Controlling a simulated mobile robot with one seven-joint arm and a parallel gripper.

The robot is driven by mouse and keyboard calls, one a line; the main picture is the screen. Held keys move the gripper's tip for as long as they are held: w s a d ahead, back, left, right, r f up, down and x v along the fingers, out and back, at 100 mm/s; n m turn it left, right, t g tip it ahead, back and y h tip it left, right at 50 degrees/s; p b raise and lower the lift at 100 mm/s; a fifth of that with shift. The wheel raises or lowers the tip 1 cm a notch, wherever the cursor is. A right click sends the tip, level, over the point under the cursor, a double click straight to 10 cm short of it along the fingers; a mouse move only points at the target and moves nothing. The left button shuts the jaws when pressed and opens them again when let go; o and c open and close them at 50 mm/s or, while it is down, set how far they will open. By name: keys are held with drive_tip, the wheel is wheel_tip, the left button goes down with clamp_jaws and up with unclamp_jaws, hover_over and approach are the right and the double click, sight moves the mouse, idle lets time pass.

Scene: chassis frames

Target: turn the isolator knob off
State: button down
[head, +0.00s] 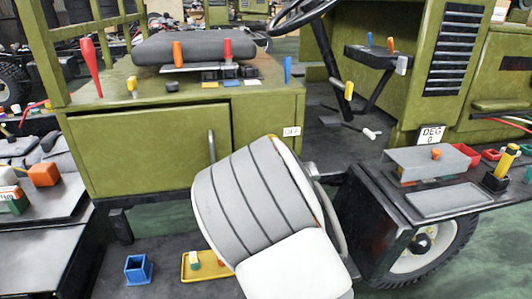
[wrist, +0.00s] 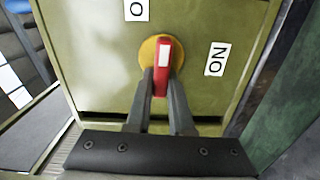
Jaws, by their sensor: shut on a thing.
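The isolator knob (wrist: 163,56) is a red bar handle with a white mark, on a round yellow plate (wrist: 149,48) in the wrist view. Its bar stands nearly upright in that picture. My gripper (wrist: 161,82) has its two grey fingers shut on the bar, one on each side. A white ON label (wrist: 216,59) is to the right of the knob. Another label (wrist: 137,9), cut off by the top edge, shows only an O. In the head view an OFF label (head: 291,131) shows on the green panel; my arm hides the knob and gripper there.
The green cabinet (head: 150,150) carries a black seat cushion (head: 195,47) and several coloured levers. A blue holder (head: 138,269) and yellow tray (head: 190,275) lie low, left of my arm.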

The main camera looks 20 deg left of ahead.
drive_tip(key=shift+n, duration=0.4)
drive_tip(key=c, duration=0.8)
unclamp_jaws()
drive_tip(key=p+v, duration=0.2)
drive_tip(key=v, duration=1.5)
drive_tip(key=shift+s+p, duration=0.25)
drive_tip(key=shift+p, duration=0.05)
